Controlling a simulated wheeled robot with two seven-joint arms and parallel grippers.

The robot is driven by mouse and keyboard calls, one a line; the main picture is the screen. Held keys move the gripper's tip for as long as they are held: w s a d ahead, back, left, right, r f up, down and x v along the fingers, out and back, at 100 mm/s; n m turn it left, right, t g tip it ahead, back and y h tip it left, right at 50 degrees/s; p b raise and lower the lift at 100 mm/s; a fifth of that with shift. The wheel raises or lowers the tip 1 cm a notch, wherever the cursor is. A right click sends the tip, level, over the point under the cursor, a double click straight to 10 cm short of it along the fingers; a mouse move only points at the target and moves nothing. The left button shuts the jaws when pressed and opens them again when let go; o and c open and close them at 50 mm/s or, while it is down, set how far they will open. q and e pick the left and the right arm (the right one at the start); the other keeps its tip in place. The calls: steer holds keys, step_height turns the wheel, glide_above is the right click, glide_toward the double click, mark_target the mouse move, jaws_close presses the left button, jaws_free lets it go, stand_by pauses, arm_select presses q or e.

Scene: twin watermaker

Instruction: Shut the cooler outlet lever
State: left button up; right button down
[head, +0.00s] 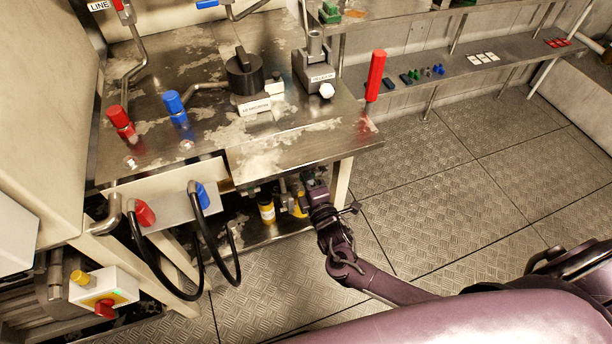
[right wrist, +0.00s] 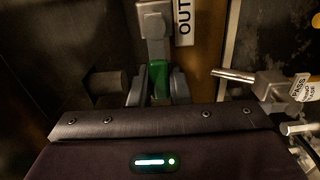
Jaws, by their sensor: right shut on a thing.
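In the right wrist view a green lever handle (right wrist: 159,78) sits below a grey metal fitting (right wrist: 154,22), beside a white label (right wrist: 185,20) whose visible letters read "OUT". My right gripper (right wrist: 158,88) is shut on this green handle, with a grey finger on each side. In the head view my right gripper (head: 316,192) reaches in under the front right edge of the steel bench (head: 300,150). The lever itself is hidden there by the bench and the gripper. My left gripper is not in view.
In the right wrist view a metal rod (right wrist: 232,75) and a tagged fitting (right wrist: 300,88) stand close on the right. In the head view yellow bottles (head: 266,209) stand under the bench, and black hoses (head: 232,262) hang to the left. The floor (head: 440,200) on the right is clear.

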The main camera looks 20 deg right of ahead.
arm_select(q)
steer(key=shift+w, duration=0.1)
arm_select(e)
steer(key=c, duration=1.4)
jaws_free()
steer(key=shift+o, duration=0.2)
